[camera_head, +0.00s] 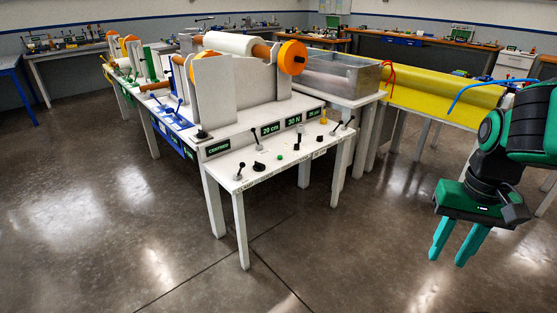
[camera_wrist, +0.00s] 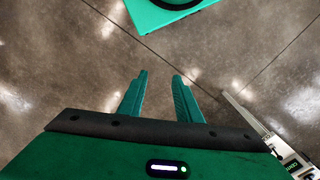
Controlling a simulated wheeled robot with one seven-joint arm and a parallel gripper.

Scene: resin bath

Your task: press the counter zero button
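A white control panel (camera_head: 262,190) juts from the front of the white machine table in the head view. It carries several levers, a black knob (camera_head: 259,167), a small green button (camera_head: 281,157) and another small dark green control (camera_head: 297,146). The printed labels are too small to tell which control is the counter zero button. Green displays stand behind the panel; one reads "20 cm" (camera_head: 270,128) and one "30 N" (camera_head: 294,121). My gripper (camera_head: 447,261) hangs over open floor, well right of the panel, fingers down. In the wrist view my gripper (camera_wrist: 160,75) is open and empty.
The machine holds a white roll (camera_head: 229,43) and an orange wheel (camera_head: 293,57). A metal bath (camera_head: 340,74) and a yellow sheet (camera_head: 440,93) stand behind, with red and blue hoses nearby. The floor (camera_head: 360,240) between panel and gripper is clear.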

